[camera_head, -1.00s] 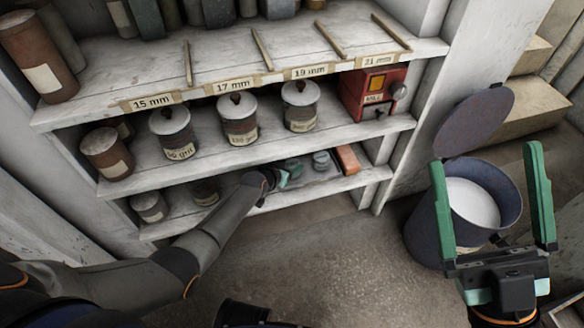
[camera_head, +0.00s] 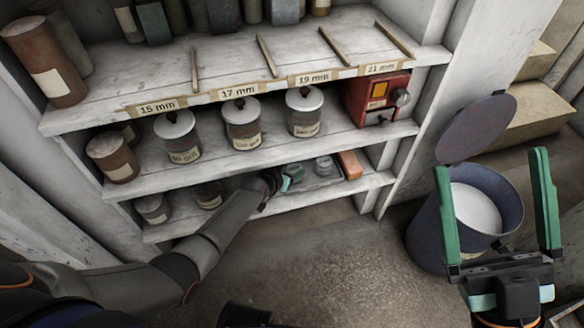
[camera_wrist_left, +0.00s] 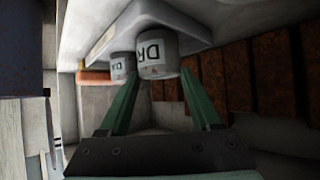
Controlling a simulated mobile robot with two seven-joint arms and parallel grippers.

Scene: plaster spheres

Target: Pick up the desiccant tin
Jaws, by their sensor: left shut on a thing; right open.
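My left gripper (camera_head: 290,179) reaches into the low shelf. In the left wrist view the green fingers (camera_wrist_left: 160,76) are shut on a grey tin (camera_wrist_left: 158,56) whose label begins "DR". In the head view this tin is mostly hidden by the gripper. A second grey tin (camera_head: 323,166) stands beside it on a shallow grey tray (camera_head: 326,182); it also shows in the left wrist view (camera_wrist_left: 122,66). I cannot tell whether the held tin still touches the tray. My right gripper (camera_head: 491,160) is open and empty, in front of the blue bin.
An orange block (camera_head: 349,165) lies right of the tray. The shelf above (camera_head: 215,165) holds several lidded jars and a red box (camera_head: 376,98), leaving limited height over the tins. A blue bin (camera_head: 430,232) with its lid raised stands at the right.

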